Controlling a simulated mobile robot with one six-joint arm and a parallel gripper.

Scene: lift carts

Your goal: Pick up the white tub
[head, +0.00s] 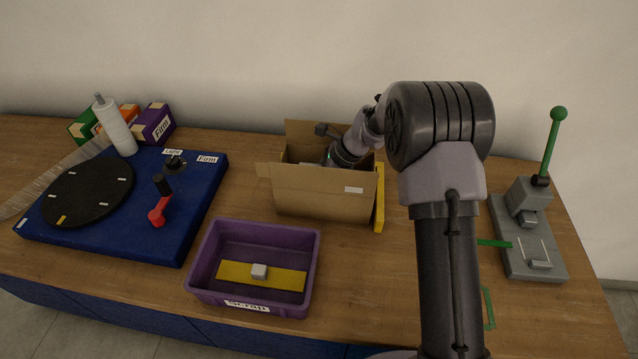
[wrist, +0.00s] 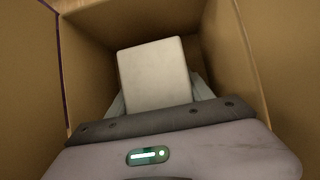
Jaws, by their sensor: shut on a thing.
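The white tub (wrist: 155,75) shows in the wrist view as a pale, flat-faced block inside an open cardboard box (wrist: 92,70). My gripper (wrist: 160,95) is down in the box, with a finger on each side of the tub, shut on it. In the head view the cardboard box (head: 315,203) stands in the middle of the table, and my wrist reaches into it from the right. The box's front wall and my arm hide the tub and my fingertips there. I cannot tell whether the tub touches the box floor.
A purple scrap bin (head: 202,262) holding a small pale block on a yellow strip stands in front of the box. A blue base (head: 130,240) with a black turntable is at left. A green-handled press (head: 530,230) is at right. A yellow panel (head: 379,205) stands against the box's right side.

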